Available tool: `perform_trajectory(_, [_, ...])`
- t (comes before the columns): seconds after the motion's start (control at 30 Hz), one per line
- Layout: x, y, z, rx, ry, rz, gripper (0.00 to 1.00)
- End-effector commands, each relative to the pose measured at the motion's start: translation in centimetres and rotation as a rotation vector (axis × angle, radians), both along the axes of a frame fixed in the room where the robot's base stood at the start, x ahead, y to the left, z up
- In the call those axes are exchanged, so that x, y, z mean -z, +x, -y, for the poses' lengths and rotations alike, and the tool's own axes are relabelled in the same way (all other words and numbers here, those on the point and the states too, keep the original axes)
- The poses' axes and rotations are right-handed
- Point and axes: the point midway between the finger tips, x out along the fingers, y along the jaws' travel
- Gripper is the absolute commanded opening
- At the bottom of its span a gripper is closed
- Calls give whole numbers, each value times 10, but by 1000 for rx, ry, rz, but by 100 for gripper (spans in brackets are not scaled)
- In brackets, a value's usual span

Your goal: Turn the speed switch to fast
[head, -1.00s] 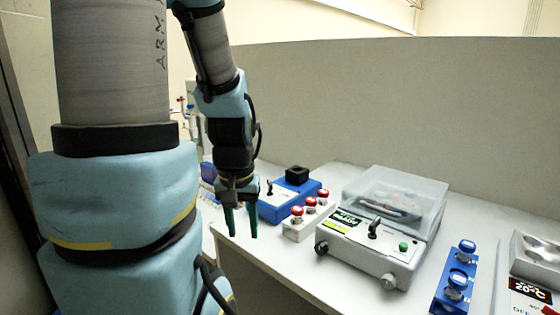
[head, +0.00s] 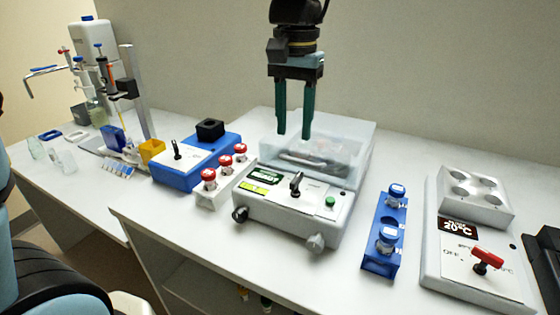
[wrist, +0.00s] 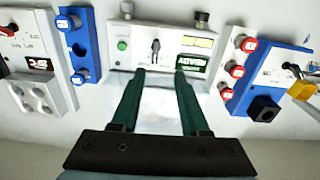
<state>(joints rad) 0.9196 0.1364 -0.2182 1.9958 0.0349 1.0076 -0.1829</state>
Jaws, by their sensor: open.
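A grey-white instrument (head: 280,215) with a clear lid (head: 335,140) stands mid-table. Its front panel bears a black lever switch (head: 296,183), standing up from the panel, and a green button (head: 330,201). The switch also shows in the wrist view (wrist: 155,47), beyond the fingertips. A blue device (head: 185,178) to the left has another black switch (head: 177,149). The lettering beside both switches is too small to read, so I cannot tell which sets speed. My gripper (head: 293,136) is open and empty, pointing down over the lid, apart from both switches.
Red-capped vials (head: 225,160) in a white rack stand left of the instrument. A blue rack (head: 383,245) with blue-capped vials and a heating block (head: 475,280) with a red switch stand right. Bare tabletop lies between them.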

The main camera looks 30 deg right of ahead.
Motion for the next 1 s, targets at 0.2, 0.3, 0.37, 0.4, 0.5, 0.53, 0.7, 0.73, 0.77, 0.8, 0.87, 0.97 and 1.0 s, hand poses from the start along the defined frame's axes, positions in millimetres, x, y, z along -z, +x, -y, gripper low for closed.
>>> perform_trajectory(0.2, [4, -13, 9, 32, 9, -3, 45])
perform_trajectory(0.3, [19, -13, 8, 31, 9, -4, 45])
perform_trajectory(0.37, [30, -13, 8, 31, 11, -5, 45])
perform_trajectory(0.4, [37, -13, 8, 31, 10, -5, 45])
perform_trajectory(0.5, [57, -13, 8, 31, 10, -5, 45])
perform_trajectory(0.53, [62, -13, 8, 31, 11, -6, 45])
perform_trajectory(0.7, [88, -13, 8, 31, 9, -5, 45])
perform_trajectory(0.73, [91, -13, 8, 31, 8, -4, 45])
perform_trajectory(0.77, [94, -13, 8, 31, 7, -4, 45])
perform_trajectory(0.8, [97, -13, 8, 31, 8, -4, 45])
perform_trajectory(0.87, [101, -13, 8, 31, 6, -3, 45])
perform_trajectory(0.97, [103, -12, 9, 30, 5, -2, 45])
perform_trajectory(1.0, [104, -12, 9, 30, 5, -2, 45])
